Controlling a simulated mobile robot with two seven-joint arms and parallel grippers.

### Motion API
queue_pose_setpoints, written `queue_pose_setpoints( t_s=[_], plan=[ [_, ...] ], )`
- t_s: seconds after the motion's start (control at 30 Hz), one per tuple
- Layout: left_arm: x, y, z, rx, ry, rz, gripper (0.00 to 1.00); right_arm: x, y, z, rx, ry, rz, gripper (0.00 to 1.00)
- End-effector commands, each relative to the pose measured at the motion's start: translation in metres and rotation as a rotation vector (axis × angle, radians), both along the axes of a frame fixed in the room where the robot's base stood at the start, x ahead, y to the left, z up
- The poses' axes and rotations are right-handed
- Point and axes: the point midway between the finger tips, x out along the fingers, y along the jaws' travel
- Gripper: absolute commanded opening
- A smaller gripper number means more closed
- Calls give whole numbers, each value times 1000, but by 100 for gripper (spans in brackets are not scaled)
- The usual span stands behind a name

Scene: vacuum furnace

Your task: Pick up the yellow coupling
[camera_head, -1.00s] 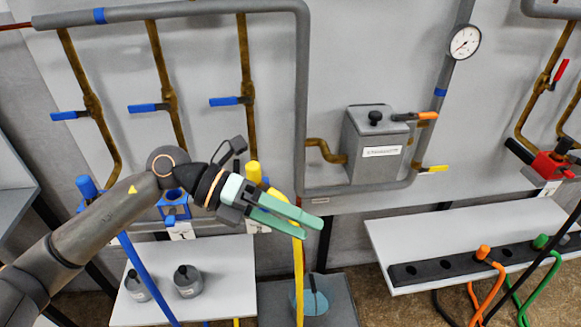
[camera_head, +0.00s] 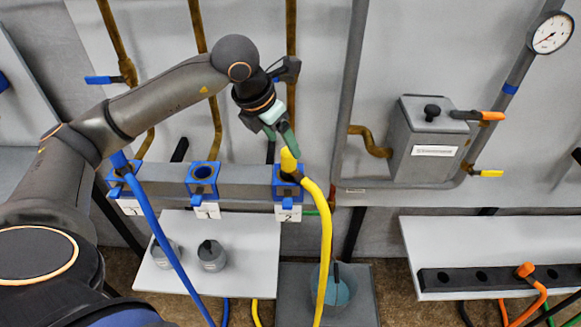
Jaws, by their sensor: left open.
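The yellow coupling (camera_head: 289,163) sits upright in the rightmost blue holder (camera_head: 286,184) of the grey rack, with a yellow hose running down from it. My left gripper (camera_head: 285,142) points down, its pale green fingers just above and at the top of the coupling. The gripper is open; one finger overlaps the coupling's top in the picture. I cannot tell whether it touches or whether the coupling lies between the fingers. My right gripper does not show.
An empty blue holder (camera_head: 203,174) stands to the left; a blue hose (camera_head: 163,244) leaves the leftmost one. A white shelf (camera_head: 240,262) below bears two grey containers. Brown pipes and a grey pipe (camera_head: 348,110) run behind. A grey box (camera_head: 425,142) is at the right.

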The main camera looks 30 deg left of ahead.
Motion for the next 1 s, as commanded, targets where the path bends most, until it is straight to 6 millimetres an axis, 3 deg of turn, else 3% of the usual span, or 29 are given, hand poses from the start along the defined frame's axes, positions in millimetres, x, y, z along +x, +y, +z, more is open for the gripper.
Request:
queue_pose_setpoints(
  t_s=[0.17,0.43,0.73,1.0],
  plan=[
    [4,-2,-13,-1,2,-2,78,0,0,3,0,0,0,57],
    [15,-5,-49,-2,3,-2,78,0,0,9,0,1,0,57],
    [18,-6,-54,-2,-1,-2,78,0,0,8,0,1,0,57],
    [18,-6,-54,-2,-1,-2,49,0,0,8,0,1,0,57]
  ],
)
